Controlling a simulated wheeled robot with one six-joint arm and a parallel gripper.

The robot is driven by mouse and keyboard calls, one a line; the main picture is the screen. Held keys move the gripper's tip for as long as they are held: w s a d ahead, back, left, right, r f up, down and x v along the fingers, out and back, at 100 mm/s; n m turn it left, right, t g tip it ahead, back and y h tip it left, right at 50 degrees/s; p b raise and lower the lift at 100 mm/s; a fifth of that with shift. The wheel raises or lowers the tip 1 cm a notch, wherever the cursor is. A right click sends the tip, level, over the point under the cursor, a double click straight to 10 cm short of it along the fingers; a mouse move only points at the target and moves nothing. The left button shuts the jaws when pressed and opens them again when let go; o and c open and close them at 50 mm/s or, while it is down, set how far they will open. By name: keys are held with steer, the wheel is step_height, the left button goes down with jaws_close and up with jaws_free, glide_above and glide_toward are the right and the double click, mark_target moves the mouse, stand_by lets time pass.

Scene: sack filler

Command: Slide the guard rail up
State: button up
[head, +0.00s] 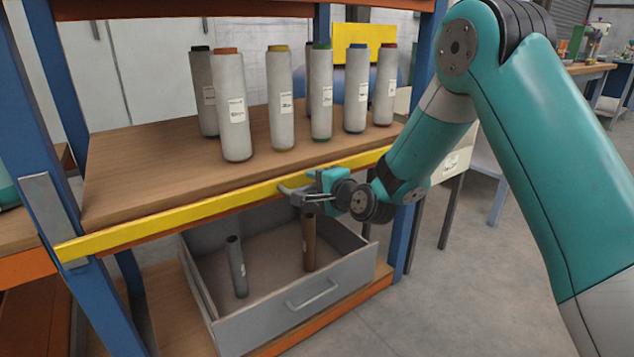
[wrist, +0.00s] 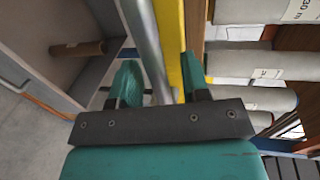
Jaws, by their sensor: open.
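The yellow guard rail (head: 170,216) runs along the front edge of the wooden shelf, low against the board, between the blue posts. My gripper (head: 286,195) is at the rail, right of its middle, with its fingers open. In the wrist view the yellow rail (wrist: 172,35) and a grey round bar (wrist: 146,42) beside it run between the two open fingers of my gripper (wrist: 159,66). I cannot tell whether either finger touches them. The rail's stretch behind my gripper is partly hidden in the head view.
Several grey tubes with coloured caps, one with an orange cap (head: 234,110), stand on the shelf (head: 140,165) behind the rail. Below, an open grey drawer (head: 290,322) holds a grey tube (head: 236,268) and a brown tube (head: 309,245). A blue post (head: 62,130) bounds the left.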

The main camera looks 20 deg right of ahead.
steer(key=shift+c, duration=0.3)
jaws_close()
step_height(320, 180, up, 10)
steer(key=p, duration=0.8)
steer(key=shift+f+p, duration=0.15)
steer(key=shift+p, duration=0.15)
jaws_free()
steer(key=shift+o, duration=0.3)
steer(key=shift+f, duration=0.1)
steer(key=shift+s, duration=0.1)
